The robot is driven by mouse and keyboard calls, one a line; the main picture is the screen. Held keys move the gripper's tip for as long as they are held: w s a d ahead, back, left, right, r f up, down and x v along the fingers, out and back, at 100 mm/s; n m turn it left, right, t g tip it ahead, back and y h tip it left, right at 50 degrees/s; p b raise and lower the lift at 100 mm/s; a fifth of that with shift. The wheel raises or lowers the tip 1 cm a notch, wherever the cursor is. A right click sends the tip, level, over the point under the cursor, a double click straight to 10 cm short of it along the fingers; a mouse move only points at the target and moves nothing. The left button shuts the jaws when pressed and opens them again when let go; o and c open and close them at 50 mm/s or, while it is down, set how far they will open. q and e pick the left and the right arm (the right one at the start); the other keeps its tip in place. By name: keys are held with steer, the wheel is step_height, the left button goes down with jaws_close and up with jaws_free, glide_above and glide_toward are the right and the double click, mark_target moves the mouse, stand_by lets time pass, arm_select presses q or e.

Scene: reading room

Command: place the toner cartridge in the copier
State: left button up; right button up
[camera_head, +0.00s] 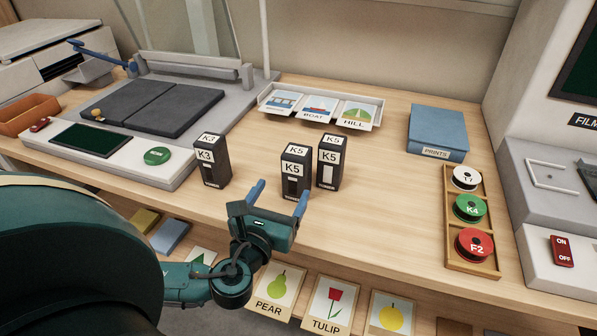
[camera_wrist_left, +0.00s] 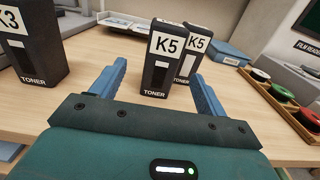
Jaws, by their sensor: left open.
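Two black toner cartridges labelled K5 stand upright on the wooden desk, the front one (camera_head: 294,171) and the rear one (camera_head: 329,162) side by side, close together. A third upright cartridge labelled K3 (camera_head: 211,160) stands to their left. My left gripper (camera_head: 281,191) is open and empty, just in front of the front K5. In the left wrist view the front K5 (camera_wrist_left: 160,62) shows between the blue fingers, beyond their tips. The rear K5 (camera_wrist_left: 193,57) is partly hidden behind it, and K3 (camera_wrist_left: 32,45) is at the left edge. My right gripper is not in view.
A grey machine with a dark flat bed (camera_head: 152,107) fills the left back. A tray of picture cards (camera_head: 320,106), a blue PRINTS box (camera_head: 437,133) and a wooden rack of reels (camera_head: 455,234) stand around the desk.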

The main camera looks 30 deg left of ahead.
mark_target(293, 177)
arm_select(q)
steer(key=x, duration=0.8)
steer(key=shift+w+d+f, duration=0.1)
steer(key=shift+w, duration=0.35)
steer(key=shift+c, duration=0.4)
steer(key=c, duration=1.3)
